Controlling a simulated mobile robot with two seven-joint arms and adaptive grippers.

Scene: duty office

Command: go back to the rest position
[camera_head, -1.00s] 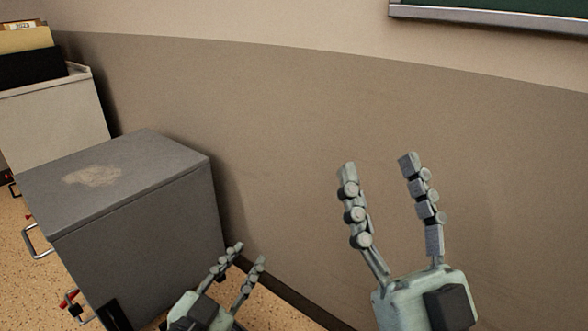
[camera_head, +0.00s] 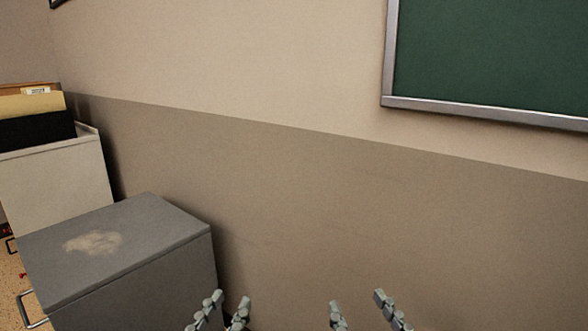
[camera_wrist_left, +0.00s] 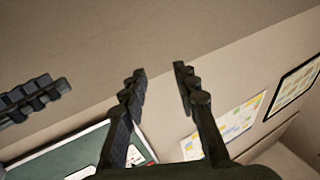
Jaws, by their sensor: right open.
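My left gripper (camera_head: 228,300) shows at the bottom edge of the head view, in front of the grey cabinet's right side. Its two fingers are apart with nothing between them. In the left wrist view the left gripper (camera_wrist_left: 159,72) also has a clear gap between its fingers, with bare wall behind. My right gripper (camera_head: 357,297) is at the bottom edge, further right, its fingers spread and empty against the wall. Only the finger ends show in the head view; both palms are out of frame. A finger that looks like the right gripper's (camera_wrist_left: 35,98) enters the wrist view from the left.
A grey cabinet (camera_head: 110,250) with a pale stain on top stands at lower left. Behind it is a white cabinet (camera_head: 60,190) holding folders (camera_head: 35,115). A green board (camera_head: 490,55) hangs on the wall at upper right. Framed papers (camera_wrist_left: 228,122) show in the wrist view.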

